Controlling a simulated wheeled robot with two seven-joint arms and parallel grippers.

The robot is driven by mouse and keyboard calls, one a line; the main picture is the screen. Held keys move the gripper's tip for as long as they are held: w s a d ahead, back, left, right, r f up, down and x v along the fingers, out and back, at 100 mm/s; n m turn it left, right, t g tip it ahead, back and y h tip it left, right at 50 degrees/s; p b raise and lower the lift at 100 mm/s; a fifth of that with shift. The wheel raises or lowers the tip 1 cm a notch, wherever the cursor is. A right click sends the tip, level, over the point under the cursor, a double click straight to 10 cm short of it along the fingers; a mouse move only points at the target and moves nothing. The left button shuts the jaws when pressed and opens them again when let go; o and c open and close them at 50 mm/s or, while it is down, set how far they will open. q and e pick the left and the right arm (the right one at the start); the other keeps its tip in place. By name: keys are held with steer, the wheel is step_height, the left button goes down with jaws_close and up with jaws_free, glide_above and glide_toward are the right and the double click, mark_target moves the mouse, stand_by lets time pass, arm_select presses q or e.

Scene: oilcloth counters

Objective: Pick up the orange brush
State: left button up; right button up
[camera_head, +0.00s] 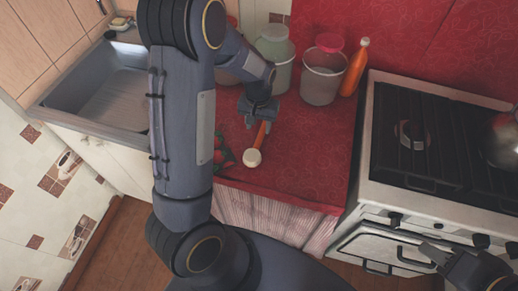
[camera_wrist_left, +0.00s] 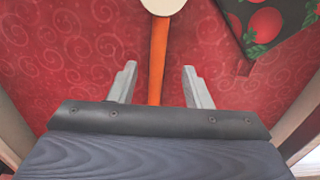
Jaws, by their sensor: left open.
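The orange brush lies on the red patterned counter, with its orange handle (camera_head: 261,133) pointing away and its round cream head (camera_head: 252,158) toward the counter's front edge. My left gripper (camera_head: 259,117) is over the far end of the handle. In the left wrist view, the open fingers of my left gripper (camera_wrist_left: 160,85) are on either side of the orange handle (camera_wrist_left: 158,62), apart from it. The cream head (camera_wrist_left: 162,6) is cut off at the top of that view. My right gripper (camera_head: 437,257) shows in the lower right corner, near the stove front; its jaw state is unclear.
Canisters, including a clear one with a pink lid (camera_head: 322,75), and an orange bottle (camera_head: 355,67) stand behind. A dark tomato-print cloth (camera_wrist_left: 270,22) lies beside the brush. A stove (camera_head: 366,150) is right, a sink (camera_head: 62,98) left. The counter right of the brush is clear.

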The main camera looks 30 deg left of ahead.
mark_target(259, 137)
arm_select(q)
step_height(259, 137, down, 6)
steer(key=shift+w+f+p, duration=0.15)
steer(key=shift+p, duration=0.35)
steer(key=shift+d, duration=0.1)
steer(key=shift+c, duration=0.5)
jaws_close()
